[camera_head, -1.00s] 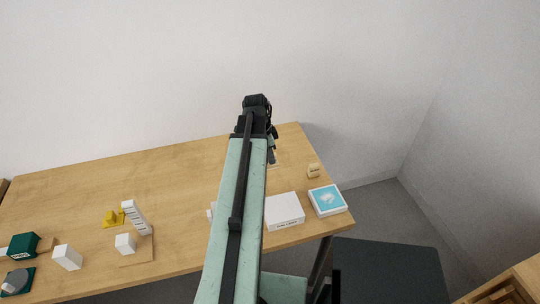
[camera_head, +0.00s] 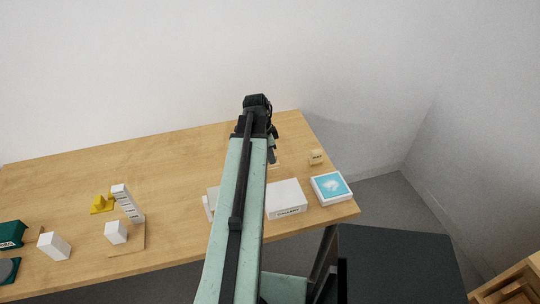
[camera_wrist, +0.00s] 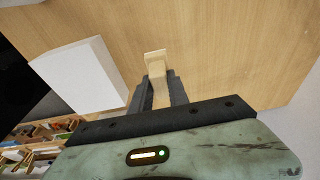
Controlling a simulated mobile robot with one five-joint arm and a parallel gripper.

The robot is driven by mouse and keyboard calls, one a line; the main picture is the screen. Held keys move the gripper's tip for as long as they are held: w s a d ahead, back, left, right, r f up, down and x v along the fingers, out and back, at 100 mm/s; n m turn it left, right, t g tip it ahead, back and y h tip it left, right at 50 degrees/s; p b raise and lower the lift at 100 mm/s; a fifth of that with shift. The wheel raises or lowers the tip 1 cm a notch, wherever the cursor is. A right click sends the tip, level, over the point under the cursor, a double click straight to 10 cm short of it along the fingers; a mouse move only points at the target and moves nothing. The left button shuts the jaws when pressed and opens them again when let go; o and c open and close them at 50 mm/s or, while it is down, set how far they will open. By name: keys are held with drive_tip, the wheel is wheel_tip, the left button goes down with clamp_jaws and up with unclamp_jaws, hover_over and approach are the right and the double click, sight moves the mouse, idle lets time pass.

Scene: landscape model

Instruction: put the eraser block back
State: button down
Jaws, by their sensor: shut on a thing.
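My gripper (camera_wrist: 160,88) is shut on a pale, cream-coloured block (camera_wrist: 155,58) in the wrist view, which I take to be the eraser block. The block sticks out past the dark fingertips, over the wooden table. In the head view my gripper (camera_head: 272,157) hangs over the table's right part, mostly hidden by my arm. A bit of the pale block (camera_head: 275,166) shows just below it. I cannot tell whether the block touches the table.
A small beige block with dark lettering (camera_head: 316,157) stands to the right. A white box (camera_head: 286,198) and a blue-topped box (camera_head: 331,188) lie near the front right edge. White blocks, a yellow piece (camera_head: 102,204) and a green box (camera_head: 12,234) are at left. The table's middle (camera_head: 150,165) is clear.

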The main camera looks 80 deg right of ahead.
drive_tip(key=shift+f+b, duration=1.45)
drive_tip(key=shift+f, duration=0.25)
drive_tip(key=shift+f, duration=0.25)
drive_tip(key=c, duration=1.2)
unclamp_jaws()
drive_tip(key=shift+r, duration=0.15)
drive_tip(key=r+p, duration=0.2)
drive_tip(key=w+r+p, duration=0.1)
drive_tip(key=r+p, duration=0.4)
drive_tip(key=shift+w+a+r, duration=0.2)
drive_tip(key=shift+a+r, duration=0.05)
drive_tip(key=shift+a, duration=0.05)
